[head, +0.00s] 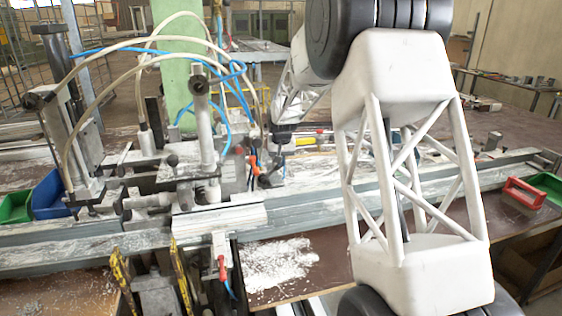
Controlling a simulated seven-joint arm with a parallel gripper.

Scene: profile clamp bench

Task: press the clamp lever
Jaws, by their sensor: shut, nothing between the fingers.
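The profile clamp bench (207,190) fills the left half of the head view, with metal fixtures, posts and hoses. A small red-tipped lever (253,162) stands at its right side. A second red-handled lever (221,268) hangs at the front below the rail. I cannot tell which of them is the clamp lever. My gripper (271,180) is small and dark in this view, beside the upper red lever and just to its right. It is shut and empty. I cannot tell whether it touches the lever. My forearm covers part of the bench to the right.
Long metal rails (320,211) run across the bench. Blue and white hoses (150,55) arch over the fixtures. A blue bin (48,196) and a green bin (15,207) sit at left.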

